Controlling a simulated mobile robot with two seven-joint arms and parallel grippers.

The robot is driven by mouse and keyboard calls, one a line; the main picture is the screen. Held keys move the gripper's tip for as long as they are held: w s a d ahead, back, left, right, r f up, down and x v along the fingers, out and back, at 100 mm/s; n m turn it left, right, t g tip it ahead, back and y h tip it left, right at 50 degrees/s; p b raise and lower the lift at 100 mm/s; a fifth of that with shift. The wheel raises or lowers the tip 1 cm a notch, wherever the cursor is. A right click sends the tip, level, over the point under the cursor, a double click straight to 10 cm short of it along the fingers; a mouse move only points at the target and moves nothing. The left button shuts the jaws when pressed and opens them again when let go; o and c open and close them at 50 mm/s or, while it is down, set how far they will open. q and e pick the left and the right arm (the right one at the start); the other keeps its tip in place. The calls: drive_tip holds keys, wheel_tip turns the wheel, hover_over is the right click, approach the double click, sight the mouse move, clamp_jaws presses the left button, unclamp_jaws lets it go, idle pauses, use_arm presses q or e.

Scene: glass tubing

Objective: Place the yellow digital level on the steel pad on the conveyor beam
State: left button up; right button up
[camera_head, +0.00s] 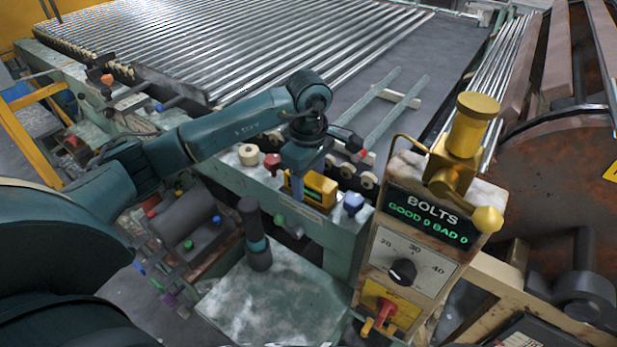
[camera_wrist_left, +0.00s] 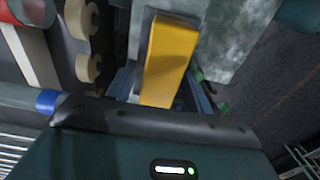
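The yellow digital level (camera_head: 320,187) has a dark display face and stands at the top of the green conveyor beam (camera_head: 262,190). In the left wrist view the level (camera_wrist_left: 168,62) is a long yellow bar with a dark end. My left gripper (camera_head: 298,190) points down at the level's left part, one finger in front of it. In the wrist view my left gripper (camera_wrist_left: 163,88) has its blue fingers spread on both sides of the bar, with gaps seeming to show. The steel pad cannot be made out clearly. My right gripper is out of view.
A red knob (camera_head: 272,163) and a blue knob (camera_head: 353,202) flank the level. The BOLTS control box (camera_head: 415,255) with a yellow lever stands to the right. A dark cylinder (camera_head: 255,240) stands on the worn plate (camera_head: 285,305) in front. Glass tubes (camera_head: 230,45) lie behind.

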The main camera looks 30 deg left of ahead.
sight(308, 176)
use_arm(q)
drive_tip(key=shift+o, duration=0.4)
drive_tip(key=shift+r, duration=0.15)
wheel_tip(308, 176, up, 12)
drive_tip(key=b, duration=0.1)
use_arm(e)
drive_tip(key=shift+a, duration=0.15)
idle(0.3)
